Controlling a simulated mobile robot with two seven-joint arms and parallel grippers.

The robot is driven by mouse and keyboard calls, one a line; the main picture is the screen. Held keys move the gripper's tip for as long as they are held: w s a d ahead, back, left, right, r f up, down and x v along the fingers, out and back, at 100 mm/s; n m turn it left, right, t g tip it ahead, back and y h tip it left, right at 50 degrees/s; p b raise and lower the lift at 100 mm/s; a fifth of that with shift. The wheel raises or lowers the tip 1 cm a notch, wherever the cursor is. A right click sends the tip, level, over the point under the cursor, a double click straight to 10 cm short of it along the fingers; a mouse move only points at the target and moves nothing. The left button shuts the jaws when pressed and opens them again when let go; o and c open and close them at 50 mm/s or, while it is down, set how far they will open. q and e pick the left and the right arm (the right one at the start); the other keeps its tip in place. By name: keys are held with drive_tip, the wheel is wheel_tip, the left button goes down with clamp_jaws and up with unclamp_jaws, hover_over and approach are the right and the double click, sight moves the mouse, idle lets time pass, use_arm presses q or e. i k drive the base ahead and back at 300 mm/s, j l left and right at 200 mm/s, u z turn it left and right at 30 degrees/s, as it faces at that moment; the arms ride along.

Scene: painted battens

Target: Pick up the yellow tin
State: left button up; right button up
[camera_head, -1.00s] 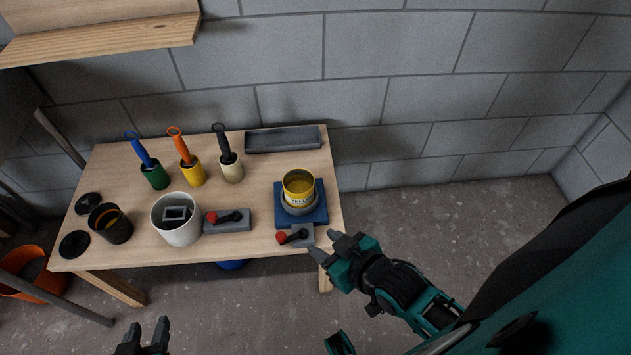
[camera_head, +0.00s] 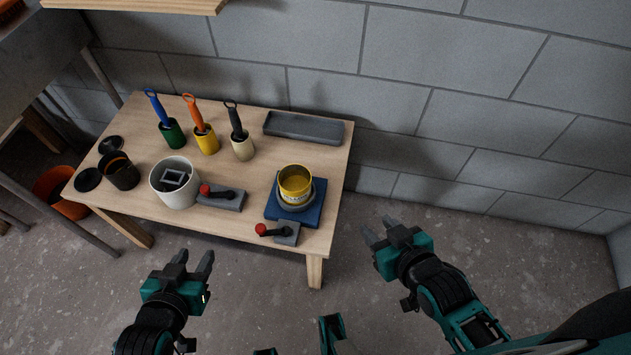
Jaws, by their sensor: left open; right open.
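A yellow tin (camera_head: 295,184) with a pale label stands upright in a grey ring-shaped holder on a blue square base (camera_head: 314,212), at the right end of the wooden table (camera_head: 235,218). A smaller yellow pot (camera_head: 207,143) with an orange-handled tool in it stands further back, between a green pot (camera_head: 173,134) and a cream pot (camera_head: 242,149). My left gripper (camera_head: 194,257) is open and empty in front of the table's near edge. My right gripper (camera_head: 380,226) is open and empty to the right of the table, apart from the tin.
Two grey blocks with red-knobbed levers (camera_head: 222,198) (camera_head: 287,234) lie along the front edge. A white bucket (camera_head: 175,186), a dark pot (camera_head: 120,172) and a grey tray (camera_head: 304,128) are on the table. A block wall stands behind; an orange bucket (camera_head: 58,190) is on the floor.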

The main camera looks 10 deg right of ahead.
sight(294, 180)
drive_tip(key=l, duration=0.85)
drive_tip(key=i+l, duration=0.1)
drive_tip(key=l, duration=0.8)
